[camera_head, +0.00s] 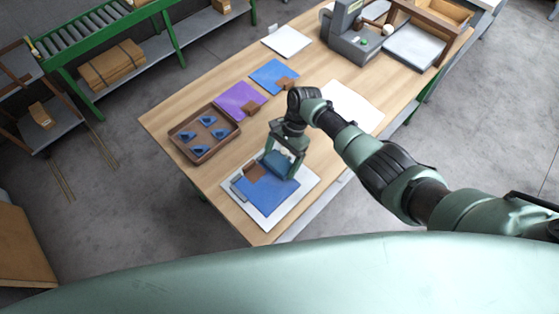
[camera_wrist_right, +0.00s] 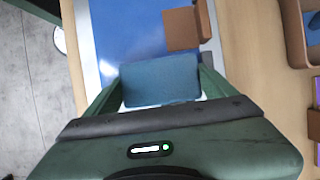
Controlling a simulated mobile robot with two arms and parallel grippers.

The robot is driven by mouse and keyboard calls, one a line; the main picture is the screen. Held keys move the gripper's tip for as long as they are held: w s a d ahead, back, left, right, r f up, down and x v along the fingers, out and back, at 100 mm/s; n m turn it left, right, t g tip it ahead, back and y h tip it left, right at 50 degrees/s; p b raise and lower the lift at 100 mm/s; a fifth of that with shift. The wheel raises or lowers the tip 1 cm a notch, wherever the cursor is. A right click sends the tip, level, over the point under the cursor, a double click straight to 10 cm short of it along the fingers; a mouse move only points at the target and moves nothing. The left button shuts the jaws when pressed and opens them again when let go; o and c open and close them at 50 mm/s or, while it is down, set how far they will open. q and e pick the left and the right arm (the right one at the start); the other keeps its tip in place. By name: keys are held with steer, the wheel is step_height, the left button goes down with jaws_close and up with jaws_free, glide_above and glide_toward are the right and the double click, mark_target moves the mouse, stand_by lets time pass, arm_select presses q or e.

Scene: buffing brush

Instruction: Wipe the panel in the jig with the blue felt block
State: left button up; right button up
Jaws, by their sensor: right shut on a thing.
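The blue panel (camera_head: 268,196) lies flat on a white jig board (camera_head: 264,223) near the front of the wooden table. It also shows in the wrist view (camera_wrist_right: 130,30). A brown square piece (camera_head: 254,172) sits at the panel's far left edge; it shows in the wrist view (camera_wrist_right: 182,30) too. My right gripper (camera_head: 283,163) is shut on the blue felt block (camera_wrist_right: 160,82), also seen in the head view (camera_head: 279,166). The block is over the panel's far right end; whether it touches the panel I cannot tell. My left gripper is not in view.
A brown tray (camera_head: 204,154) with several blue pieces stands left of the jig. A purple panel (camera_head: 239,99), another blue panel (camera_head: 273,75) and a white sheet (camera_head: 287,41) lie farther back. A grey machine (camera_head: 353,42) stands at the table's far end.

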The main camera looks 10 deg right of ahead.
step_height(320, 180, up, 3)
steer(key=p, duration=0.2)
steer(key=shift+r+p, duration=0.1)
steer(key=shift+p, duration=0.25)
steer(key=shift+r, duration=1.25)
steer(key=shift+r, duration=1.5)
